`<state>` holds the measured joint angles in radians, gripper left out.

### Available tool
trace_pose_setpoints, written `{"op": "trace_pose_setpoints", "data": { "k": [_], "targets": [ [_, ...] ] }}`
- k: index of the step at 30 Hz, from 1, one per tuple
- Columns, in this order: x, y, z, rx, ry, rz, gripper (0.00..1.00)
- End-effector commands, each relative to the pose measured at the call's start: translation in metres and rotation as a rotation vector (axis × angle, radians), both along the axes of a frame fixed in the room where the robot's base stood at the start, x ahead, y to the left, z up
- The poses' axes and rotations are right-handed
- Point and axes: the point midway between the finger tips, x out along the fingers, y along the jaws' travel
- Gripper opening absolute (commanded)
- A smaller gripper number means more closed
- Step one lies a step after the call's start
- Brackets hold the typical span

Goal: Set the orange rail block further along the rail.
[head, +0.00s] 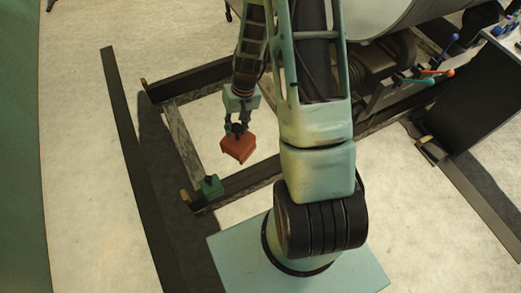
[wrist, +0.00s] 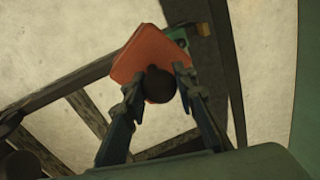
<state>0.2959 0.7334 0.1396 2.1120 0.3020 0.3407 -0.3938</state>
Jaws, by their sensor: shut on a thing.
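The orange rail block (head: 238,149) hangs from my gripper (head: 236,129), tilted in the head view. My gripper is shut on the round black knob on top of the block. In the wrist view the orange block (wrist: 149,48) shows beyond the fingertips, with the dark knob (wrist: 159,86) between them. The block appears above the near dark rail (head: 247,180), apart from it as far as I can tell. A green block (head: 210,185) sits near the left end of that rail; part of it shows behind the orange block in the wrist view (wrist: 178,36).
A wooden end piece (head: 185,196) marks the rail's left end. A cross bar (head: 182,142) joins the near rail to the far rail (head: 200,77). A long dark beam (head: 130,130) lies further left. Machinery with coloured levers (head: 420,78) stands at right. Pale floor is open at left.

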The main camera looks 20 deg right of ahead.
Motion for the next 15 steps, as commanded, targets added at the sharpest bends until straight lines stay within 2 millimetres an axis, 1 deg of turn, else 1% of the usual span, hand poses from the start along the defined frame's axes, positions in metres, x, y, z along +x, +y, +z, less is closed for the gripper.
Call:
{"op": "trace_pose_setpoints", "data": {
  "k": [1,15],
  "targets": [
    [0.005,-0.004,-0.02,-0.001,-0.002,-0.017,0.0],
    [0.032,-0.039,-0.119,0.0,0.003,-0.165,0.0]
  ]
}}
